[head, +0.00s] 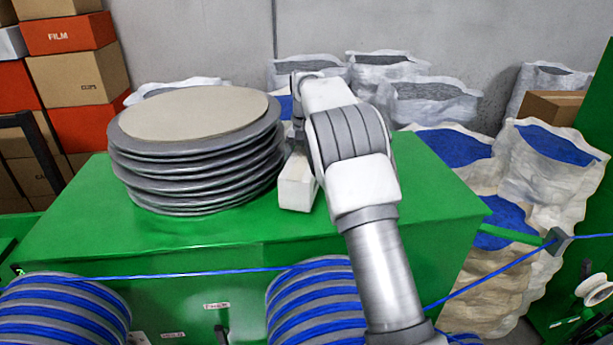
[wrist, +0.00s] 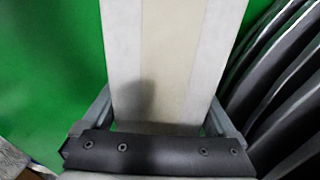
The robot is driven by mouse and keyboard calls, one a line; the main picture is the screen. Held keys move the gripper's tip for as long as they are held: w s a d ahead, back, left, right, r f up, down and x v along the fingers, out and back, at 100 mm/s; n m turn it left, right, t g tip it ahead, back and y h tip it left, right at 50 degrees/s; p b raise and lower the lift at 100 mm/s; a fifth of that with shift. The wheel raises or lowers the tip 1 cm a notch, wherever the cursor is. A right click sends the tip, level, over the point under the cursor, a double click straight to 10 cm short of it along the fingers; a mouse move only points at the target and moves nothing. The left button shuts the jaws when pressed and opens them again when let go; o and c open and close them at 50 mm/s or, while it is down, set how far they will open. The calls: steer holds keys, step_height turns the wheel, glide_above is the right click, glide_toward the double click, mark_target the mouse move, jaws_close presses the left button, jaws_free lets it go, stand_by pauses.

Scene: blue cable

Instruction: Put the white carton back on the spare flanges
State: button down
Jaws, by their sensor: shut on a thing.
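The white carton (head: 296,186) is a narrow upright box just right of the spare flanges, over the green cabinet top. In the wrist view the carton (wrist: 165,60) is pale with a cream band down its middle. My gripper (wrist: 160,118) is shut on it, a finger at each side; in the head view my arm hides most of the gripper (head: 299,150). The spare flanges (head: 195,165) are a stack of grey discs with a tan disc on top; their edges (wrist: 285,85) show at the right in the wrist view. I cannot tell whether the carton touches the cabinet top.
The green cabinet top (head: 90,225) has free room in front of the stack and right of my arm. A blue cable (head: 180,275) runs across the front, over blue-striped reels (head: 60,310). Sacks (head: 435,100) stand behind and right; boxes (head: 75,75) are stacked at left.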

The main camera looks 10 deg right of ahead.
steer(key=shift+f, duration=0.65)
steer(key=shift+f, duration=0.1)
jaws_free()
steer(key=shift+f, duration=0.1)
